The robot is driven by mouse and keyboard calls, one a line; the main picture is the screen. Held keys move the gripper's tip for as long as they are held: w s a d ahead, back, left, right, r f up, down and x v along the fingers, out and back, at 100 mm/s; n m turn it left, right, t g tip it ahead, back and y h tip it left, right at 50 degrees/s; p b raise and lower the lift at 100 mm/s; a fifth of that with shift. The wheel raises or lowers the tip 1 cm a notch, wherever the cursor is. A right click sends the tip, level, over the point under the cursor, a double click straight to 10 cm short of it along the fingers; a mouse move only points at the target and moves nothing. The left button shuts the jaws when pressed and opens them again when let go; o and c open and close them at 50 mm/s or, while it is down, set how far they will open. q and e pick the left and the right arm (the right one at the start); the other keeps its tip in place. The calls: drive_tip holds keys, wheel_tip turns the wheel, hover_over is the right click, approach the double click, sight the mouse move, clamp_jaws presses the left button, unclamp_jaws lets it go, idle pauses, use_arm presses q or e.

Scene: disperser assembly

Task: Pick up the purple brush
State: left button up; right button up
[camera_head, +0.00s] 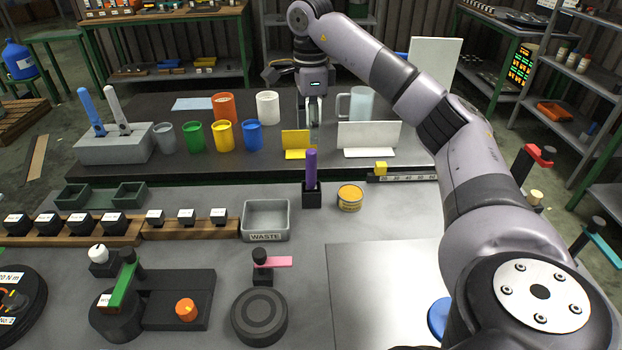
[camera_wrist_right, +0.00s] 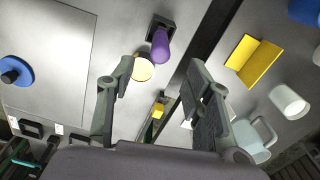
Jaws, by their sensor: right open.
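The purple brush (camera_head: 311,167) stands upright in a small black holder (camera_head: 311,197) on the grey worktop. The wrist view shows the brush (camera_wrist_right: 161,46) at the top, with its holder (camera_wrist_right: 158,27) beyond it. My right gripper (camera_head: 313,122) points down, above and behind the brush in the head view. In the wrist view my right gripper (camera_wrist_right: 158,68) has its fingers spread and nothing between them. The brush is apart from the fingers. My left gripper is not in view.
A yellow round tin (camera_head: 350,198) stands close right of the brush, and the grey waste bin (camera_head: 266,219) stands left of it. A yellow card holder (camera_head: 296,146), a white one (camera_head: 369,138) and several cups stand on the dark shelf behind. The metal plate (camera_head: 385,285) in front is mostly clear.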

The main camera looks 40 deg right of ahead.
hover_over(311, 187)
drive_tip(key=f, duration=0.6)
drive_tip(key=w+f, duration=0.1)
drive_tip(key=f, duration=0.2)
drive_tip(key=shift+d, duration=0.35)
drive_tip(key=shift+s+f, duration=0.1)
drive_tip(key=shift+f, duration=2.65)
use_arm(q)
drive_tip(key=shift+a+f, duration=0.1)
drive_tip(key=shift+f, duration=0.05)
use_arm(e)
drive_tip(key=shift+c, duration=0.2)
clamp_jaws()
